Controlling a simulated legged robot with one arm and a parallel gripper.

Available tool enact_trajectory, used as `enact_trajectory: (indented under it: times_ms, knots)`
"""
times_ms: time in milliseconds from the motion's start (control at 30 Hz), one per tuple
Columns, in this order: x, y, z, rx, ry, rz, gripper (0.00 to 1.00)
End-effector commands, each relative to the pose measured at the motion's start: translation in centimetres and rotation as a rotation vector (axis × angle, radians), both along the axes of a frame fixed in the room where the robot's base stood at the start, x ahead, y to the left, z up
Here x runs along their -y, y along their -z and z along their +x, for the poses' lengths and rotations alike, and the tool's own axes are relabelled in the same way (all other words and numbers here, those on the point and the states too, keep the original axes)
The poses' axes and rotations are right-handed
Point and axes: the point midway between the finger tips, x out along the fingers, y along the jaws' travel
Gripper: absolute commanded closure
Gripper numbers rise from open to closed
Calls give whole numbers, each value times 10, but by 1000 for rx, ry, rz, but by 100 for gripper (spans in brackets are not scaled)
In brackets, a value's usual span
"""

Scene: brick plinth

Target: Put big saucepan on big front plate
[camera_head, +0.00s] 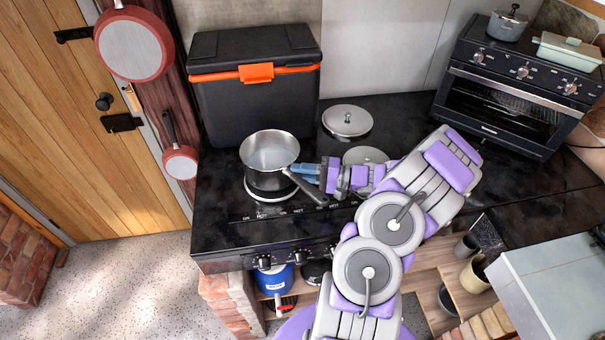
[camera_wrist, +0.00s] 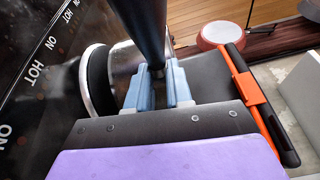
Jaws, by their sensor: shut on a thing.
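The big saucepan (camera_head: 269,152) is a silver pan with a long dark handle, upright at the left front of the black stove top. My gripper (camera_head: 309,173) is shut on its handle, and the blue fingers also show around the dark handle (camera_wrist: 144,25) in the wrist view. The big front plate (camera_head: 270,192) is directly under the pan; only its near edge shows. In the wrist view a dark disc with a silver rim (camera_wrist: 93,85) lies beside the pan. I cannot tell whether the pan touches the plate or hovers just above it.
A black cooler with an orange latch (camera_head: 256,73) stands behind the pan. A round silver lid (camera_head: 347,120) lies at the back of the stove, with another silver disc (camera_head: 365,156) partly behind my arm. An oven (camera_head: 505,90) stands at right. Pans hang on the left.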

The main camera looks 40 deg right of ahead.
Motion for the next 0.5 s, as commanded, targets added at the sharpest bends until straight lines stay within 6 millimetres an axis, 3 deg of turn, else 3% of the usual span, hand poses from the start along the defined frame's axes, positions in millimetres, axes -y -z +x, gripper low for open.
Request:
enact_trajectory:
  times_ms: [167,400,433,500]
  knots:
    - [0,24,-1,2,2,5,100]
    - [0,25,0,4,1,3,100]
    - [0,25,0,2,0,3,77]
    - [0,25,0,2,0,3,70]
